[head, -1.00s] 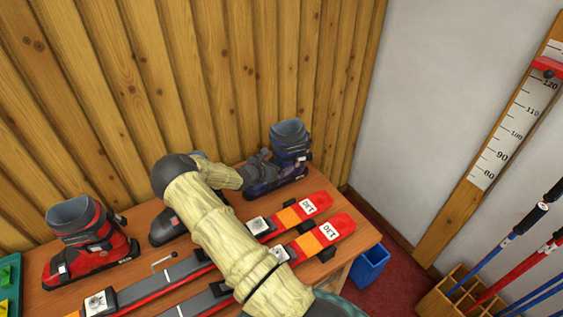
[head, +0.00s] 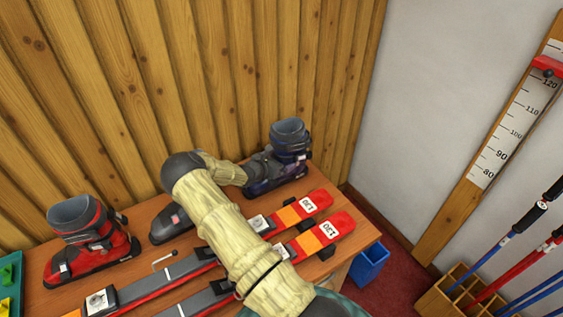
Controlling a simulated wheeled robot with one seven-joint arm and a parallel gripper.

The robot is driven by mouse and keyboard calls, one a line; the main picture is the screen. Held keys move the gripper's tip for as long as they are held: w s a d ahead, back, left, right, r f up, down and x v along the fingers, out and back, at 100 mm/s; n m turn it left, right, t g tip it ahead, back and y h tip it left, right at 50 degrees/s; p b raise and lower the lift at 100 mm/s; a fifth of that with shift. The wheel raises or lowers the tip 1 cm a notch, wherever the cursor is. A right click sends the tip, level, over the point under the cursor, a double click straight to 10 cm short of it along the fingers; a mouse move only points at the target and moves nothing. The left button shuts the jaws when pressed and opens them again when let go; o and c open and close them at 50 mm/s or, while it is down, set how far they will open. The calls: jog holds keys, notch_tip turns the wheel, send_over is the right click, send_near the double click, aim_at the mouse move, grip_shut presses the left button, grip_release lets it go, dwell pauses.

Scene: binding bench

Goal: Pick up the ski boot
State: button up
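A dark blue ski boot (head: 289,140) stands upright on the wooden bench (head: 347,244), at its back right against the plank wall. My gripper (head: 263,168) is at the left side of this boot and overlaps it in the picture; its fingers are small and dark, so I cannot tell whether they are open or touching it. A red and black ski boot (head: 92,244) stands at the left of the bench. A dark grey boot (head: 168,224) stands between them, its upper part hidden behind my arm.
Two red skis (head: 318,202) lie across the bench front, partly under my arm. A green tray (head: 12,280) is at the left edge. A blue bin (head: 368,265) stands on the floor right of the bench, near a wooden pole rack (head: 440,296).

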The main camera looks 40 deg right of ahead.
jog(key=shift+r, duration=0.15)
jog(key=shift+c, duration=0.4)
jog(key=shift+r, duration=0.1)
